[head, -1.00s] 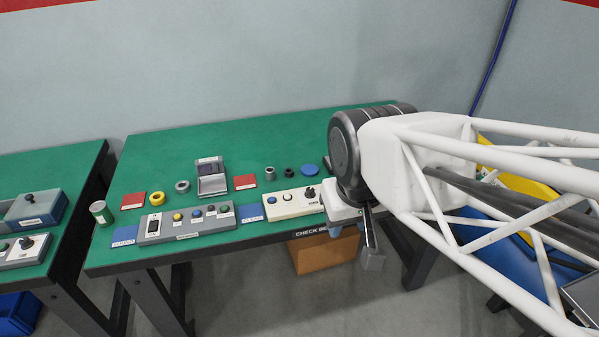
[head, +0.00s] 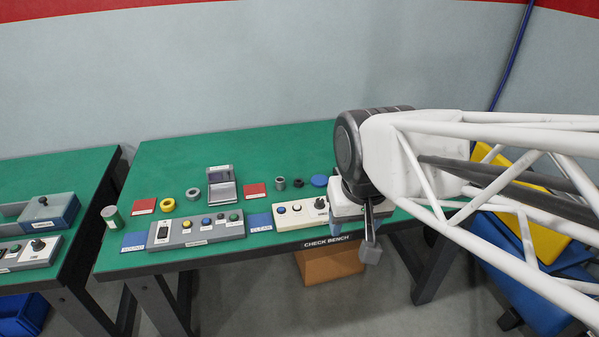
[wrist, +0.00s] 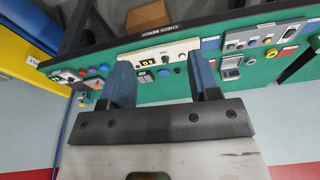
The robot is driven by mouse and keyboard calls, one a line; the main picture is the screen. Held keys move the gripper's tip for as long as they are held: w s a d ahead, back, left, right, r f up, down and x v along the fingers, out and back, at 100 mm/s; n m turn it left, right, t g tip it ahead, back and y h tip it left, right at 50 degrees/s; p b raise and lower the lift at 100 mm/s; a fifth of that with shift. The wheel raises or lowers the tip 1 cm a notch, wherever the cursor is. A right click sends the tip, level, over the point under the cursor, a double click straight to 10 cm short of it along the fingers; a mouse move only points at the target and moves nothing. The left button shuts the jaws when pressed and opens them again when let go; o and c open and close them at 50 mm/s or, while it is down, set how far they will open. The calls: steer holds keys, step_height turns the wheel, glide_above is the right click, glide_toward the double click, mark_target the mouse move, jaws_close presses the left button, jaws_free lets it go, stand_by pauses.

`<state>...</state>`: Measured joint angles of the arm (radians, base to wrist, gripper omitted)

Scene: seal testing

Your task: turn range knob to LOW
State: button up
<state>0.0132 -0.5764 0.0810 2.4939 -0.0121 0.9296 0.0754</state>
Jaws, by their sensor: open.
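A white control panel (head: 290,218) lies near the front edge of the green bench. It carries a pale button, a blue button and a dark knob (head: 320,203) at its right end. The lettering by the knob is too small to read. My gripper (head: 350,208) is beside the panel's right end and hides what lies behind it. In the wrist view the panel (wrist: 172,50) appears upside down, between and beyond the two blue fingers of my gripper (wrist: 160,82). The fingers are wide apart with nothing between them.
A grey button panel (head: 196,237) stands to the left, past a blue card (head: 260,222). Rings, red cards and an open case (head: 222,190) lie behind. In the wrist view another light panel (wrist: 68,77) with buttons is left of the fingers.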

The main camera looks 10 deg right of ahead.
steer(key=w+d+f+m, duration=0.1)
steer(key=w+f+m, duration=0.1)
steer(key=w, duration=0.8)
steer(key=m+g, duration=0.3)
steer(key=m, duration=0.4)
glide_above(320, 200)
step_height(320, 200, down, 18)
steer(key=shift+s+a+r, duration=0.1)
steer(key=shift+a+r, duration=0.05)
steer(key=shift+w+f, duration=0.25)
steer(key=shift+f, duration=0.05)
steer(key=shift+s+f, duration=0.1)
steer(key=shift+f, duration=3.75)
steer(key=c, duration=0.9)
